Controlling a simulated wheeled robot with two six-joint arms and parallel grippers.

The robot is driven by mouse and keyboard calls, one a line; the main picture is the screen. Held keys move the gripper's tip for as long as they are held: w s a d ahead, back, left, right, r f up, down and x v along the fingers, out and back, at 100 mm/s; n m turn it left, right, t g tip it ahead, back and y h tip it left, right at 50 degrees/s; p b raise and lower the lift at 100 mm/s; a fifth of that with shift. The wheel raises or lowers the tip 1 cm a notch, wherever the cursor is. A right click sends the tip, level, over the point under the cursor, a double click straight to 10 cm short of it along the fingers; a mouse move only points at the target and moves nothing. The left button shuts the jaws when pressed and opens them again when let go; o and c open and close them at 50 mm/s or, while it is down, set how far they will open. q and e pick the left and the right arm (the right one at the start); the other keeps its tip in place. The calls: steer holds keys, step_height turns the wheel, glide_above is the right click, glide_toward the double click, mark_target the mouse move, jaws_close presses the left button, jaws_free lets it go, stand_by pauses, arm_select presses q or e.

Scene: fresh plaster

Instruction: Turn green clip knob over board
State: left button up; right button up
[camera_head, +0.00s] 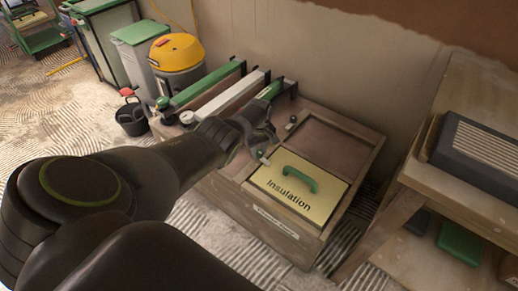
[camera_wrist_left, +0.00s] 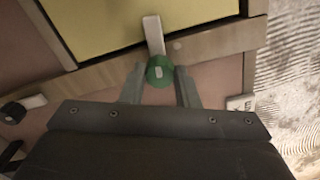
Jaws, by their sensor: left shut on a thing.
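The green clip knob (camera_wrist_left: 160,72) sits on the wooden rail of the box, between the fingertips of my left gripper (camera_wrist_left: 159,84). The gripper is shut on it. A pale clip bar (camera_wrist_left: 152,34) runs from the knob across the rail and overlaps the edge of the yellow board (camera_wrist_left: 95,22). In the head view the board, marked "Insulation" (camera_head: 286,196), lies flat in the near compartment with a green handle (camera_head: 299,178) on top. My left gripper (camera_head: 263,146) reaches down at the board's far left corner. My right gripper is not in view.
A second clip (camera_head: 291,121) sits farther back on the box. Long rails (camera_head: 222,98) lie along its left part. A bucket with a yellow lid (camera_head: 176,50) stands behind, and a wooden bench (camera_head: 470,185) stands at right.

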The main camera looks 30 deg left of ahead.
arm_select(q)
steer(key=shift+w+r+n, duration=0.1)
steer(key=shift+n, duration=0.5)
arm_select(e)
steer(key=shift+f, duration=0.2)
arm_select(q)
steer(key=shift+a, duration=0.1)
steer(key=shift+n, duration=0.3)
steer(key=o, duration=1)
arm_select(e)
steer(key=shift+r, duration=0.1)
